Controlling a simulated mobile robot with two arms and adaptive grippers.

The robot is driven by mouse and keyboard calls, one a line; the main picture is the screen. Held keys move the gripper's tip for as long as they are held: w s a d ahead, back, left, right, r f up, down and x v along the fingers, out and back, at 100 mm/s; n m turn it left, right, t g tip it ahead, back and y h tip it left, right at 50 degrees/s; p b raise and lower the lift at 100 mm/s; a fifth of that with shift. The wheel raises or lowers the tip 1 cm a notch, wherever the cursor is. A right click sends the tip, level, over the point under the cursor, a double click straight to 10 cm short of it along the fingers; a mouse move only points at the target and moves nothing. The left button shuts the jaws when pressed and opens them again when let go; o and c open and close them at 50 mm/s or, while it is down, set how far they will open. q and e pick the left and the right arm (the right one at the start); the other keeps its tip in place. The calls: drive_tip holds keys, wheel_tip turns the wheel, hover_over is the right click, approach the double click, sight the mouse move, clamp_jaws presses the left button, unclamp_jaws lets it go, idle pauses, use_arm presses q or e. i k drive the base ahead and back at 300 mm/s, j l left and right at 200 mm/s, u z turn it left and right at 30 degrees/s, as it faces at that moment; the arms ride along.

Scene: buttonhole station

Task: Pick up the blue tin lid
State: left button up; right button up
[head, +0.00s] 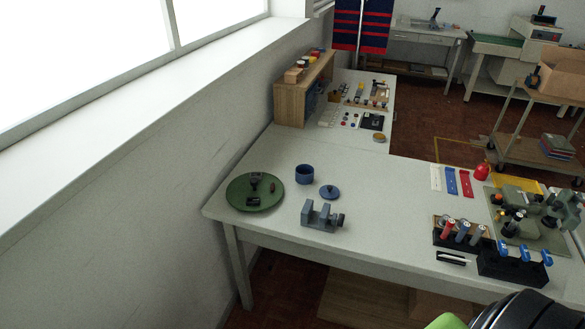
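The blue tin lid (329,192) is a small round blue disc with a knob on top. It lies on the white table (375,215), apart from other things. The open blue tin (304,175) stands just behind it and to the left. Neither of my grippers shows in the head view. A dark rounded part with a green piece at the bottom right edge seems to be mine, but no fingers can be seen there.
A green round tray (240,201) with small dark parts is left of the tin. A grey vise-like block (320,215) stands just in front of the lid. Tools, spools and a green machine (545,220) crowd the right. The table right of the lid is clear.

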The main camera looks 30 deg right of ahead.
sight(330, 192)
drive_tip(key=z, duration=1.25)
drive_tip(key=i, duration=0.15)
